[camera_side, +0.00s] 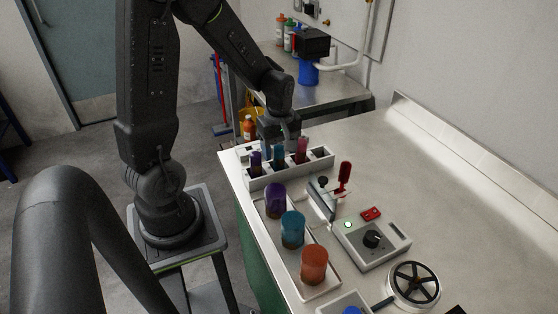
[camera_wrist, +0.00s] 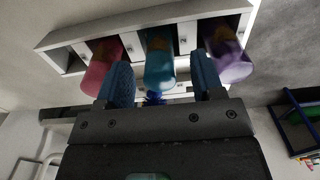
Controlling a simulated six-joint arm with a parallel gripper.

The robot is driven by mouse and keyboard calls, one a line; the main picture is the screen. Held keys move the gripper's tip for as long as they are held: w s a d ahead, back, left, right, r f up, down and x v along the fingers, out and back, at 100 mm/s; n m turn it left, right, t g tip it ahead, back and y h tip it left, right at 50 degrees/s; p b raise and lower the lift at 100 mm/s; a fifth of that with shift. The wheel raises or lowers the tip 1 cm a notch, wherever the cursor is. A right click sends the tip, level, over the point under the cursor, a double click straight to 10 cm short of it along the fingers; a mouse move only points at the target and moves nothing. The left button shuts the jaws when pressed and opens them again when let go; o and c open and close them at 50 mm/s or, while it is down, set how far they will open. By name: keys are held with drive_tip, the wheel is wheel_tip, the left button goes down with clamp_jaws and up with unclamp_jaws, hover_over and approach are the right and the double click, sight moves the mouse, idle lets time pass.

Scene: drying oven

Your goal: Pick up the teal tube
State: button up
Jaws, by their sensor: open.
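The teal tube (camera_side: 279,155) stands in a white rack (camera_side: 262,183) between a purple tube (camera_side: 255,162) and a pink tube (camera_side: 301,150). In the wrist view the teal tube (camera_wrist: 158,60) shows between my two blue fingers, with the pink tube (camera_wrist: 102,66) to the left and the purple tube (camera_wrist: 228,56) to the right. My gripper (camera_side: 279,138) is just above the rack at the teal tube, and its fingers (camera_wrist: 160,70) are apart, one on each side of the tube. Whether either finger touches the tube I cannot tell. The tube's lower end is hidden in the rack.
In front of the rack, a tray holds a purple cup (camera_side: 275,201), a teal cup (camera_side: 292,230) and an orange cup (camera_side: 314,264). A control box (camera_side: 372,239), a red-handled lever (camera_side: 344,177) and a handwheel (camera_side: 413,285) stand to the right. The counter's far right is clear.

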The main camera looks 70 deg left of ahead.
wheel_tip(320, 180, down, 2)
drive_tip(key=shift+f, duration=0.1)
drive_tip(key=c, duration=1)
